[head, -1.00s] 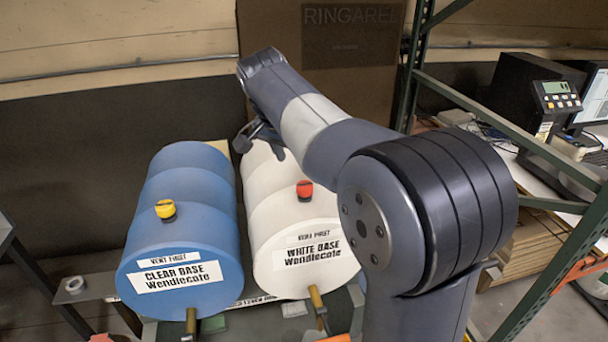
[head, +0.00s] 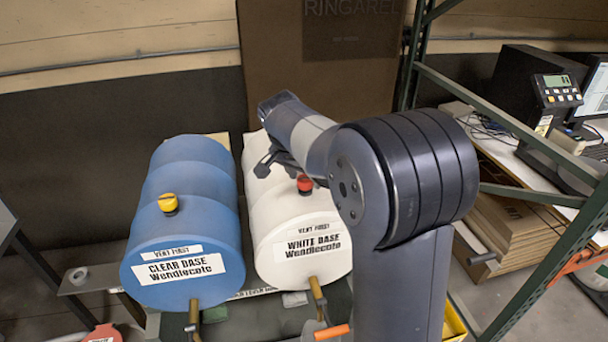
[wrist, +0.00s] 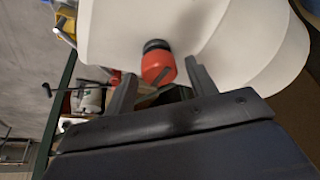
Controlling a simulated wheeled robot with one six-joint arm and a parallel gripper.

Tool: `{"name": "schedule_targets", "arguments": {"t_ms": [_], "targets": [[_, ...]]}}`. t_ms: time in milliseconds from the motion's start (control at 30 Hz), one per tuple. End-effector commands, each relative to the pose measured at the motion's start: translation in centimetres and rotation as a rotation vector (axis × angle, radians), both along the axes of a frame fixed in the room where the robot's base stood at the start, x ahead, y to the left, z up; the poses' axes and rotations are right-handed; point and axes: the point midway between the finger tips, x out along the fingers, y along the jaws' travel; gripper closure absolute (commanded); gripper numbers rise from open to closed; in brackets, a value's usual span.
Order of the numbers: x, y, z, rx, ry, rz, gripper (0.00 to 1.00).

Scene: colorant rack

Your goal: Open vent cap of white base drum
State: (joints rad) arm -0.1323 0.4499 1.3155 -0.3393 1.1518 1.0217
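The white base drum (head: 302,226) lies on its side to the right of the blue drum. Its red vent cap (head: 304,183) stands on the drum's top near the labelled front end. In the wrist view the red cap (wrist: 158,66) on a black collar shows just beyond my fingertips, near the gap between them. My gripper (wrist: 158,80) is open, its two fingers apart with nothing held. In the head view my gripper (head: 268,165) is over the white drum, behind the cap; part of it is hidden by my arm.
The blue clear base drum (head: 185,225) with a yellow vent cap (head: 168,203) lies at left. Brass taps (head: 317,290) stick out of the drum fronts. A green rack post (head: 416,60) and a scale display (head: 556,90) stand to the right.

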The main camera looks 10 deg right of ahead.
Motion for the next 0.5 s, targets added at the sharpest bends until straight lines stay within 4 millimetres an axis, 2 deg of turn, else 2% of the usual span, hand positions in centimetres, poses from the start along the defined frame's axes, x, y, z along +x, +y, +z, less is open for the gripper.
{"name": "schedule_targets", "arguments": {"t_ms": [67, 433, 500], "targets": [[0.0, 0.01, 0.02, 0.0, 0.0, 0.0, 0.53], [0.0, 0.02, 0.04, 0.0, 0.0, 0.0, 0.83], [0.0, 0.02, 0.04, 0.0, 0.0, 0.0, 0.86]]}}
